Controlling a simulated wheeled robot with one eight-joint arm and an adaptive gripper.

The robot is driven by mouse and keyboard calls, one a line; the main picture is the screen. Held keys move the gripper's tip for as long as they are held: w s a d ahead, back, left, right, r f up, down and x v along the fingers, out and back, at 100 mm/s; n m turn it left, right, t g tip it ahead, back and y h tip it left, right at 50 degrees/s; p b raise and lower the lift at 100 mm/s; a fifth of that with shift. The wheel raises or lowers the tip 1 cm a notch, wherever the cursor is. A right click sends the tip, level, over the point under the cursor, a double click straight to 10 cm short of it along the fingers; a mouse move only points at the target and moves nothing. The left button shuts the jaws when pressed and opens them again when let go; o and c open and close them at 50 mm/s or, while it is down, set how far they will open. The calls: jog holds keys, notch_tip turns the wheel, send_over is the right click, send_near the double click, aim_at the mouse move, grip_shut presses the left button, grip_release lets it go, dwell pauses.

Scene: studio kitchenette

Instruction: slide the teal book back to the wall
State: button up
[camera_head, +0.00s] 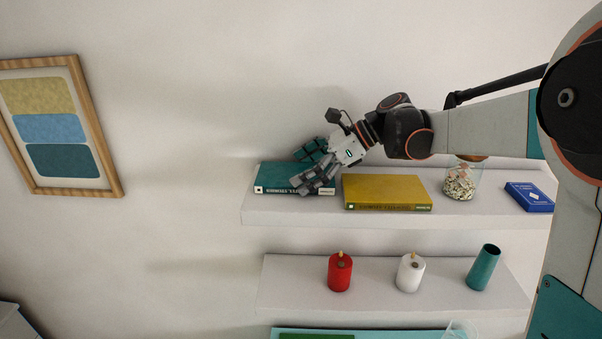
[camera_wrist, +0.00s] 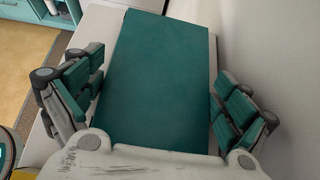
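The teal book (camera_head: 275,177) lies flat on the left end of the upper shelf (camera_head: 300,211), its spine toward the front edge. My gripper (camera_head: 309,172) is over the right part of the book in the head view and hides some of it. In the wrist view the book (camera_wrist: 160,75) lies between the two spread fingers of my gripper (camera_wrist: 160,92). The left finger is beside its front edge and the right finger is on the wall side. I cannot tell whether either finger touches the book.
A yellow book (camera_head: 387,191) lies just right of the teal book. A glass jar (camera_head: 459,184) and a blue box (camera_head: 529,197) stand farther right. The lower shelf (camera_head: 375,296) holds a red candle (camera_head: 340,273), a white candle (camera_head: 410,274) and a teal cup (camera_head: 484,268). The wall (camera_head: 220,80) is behind.

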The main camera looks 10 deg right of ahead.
dwell(0.4)
jog(key=shift+s+v, duration=0.2)
jog(key=shift+v, duration=1.15)
jog(key=shift+s+v, duration=0.15)
jog(key=shift+v, duration=1.2)
jog(key=shift+s+v, duration=0.2)
jog(key=shift+v, duration=1.15)
jog(key=shift+a, duration=0.15)
jog(key=shift+r, duration=0.2)
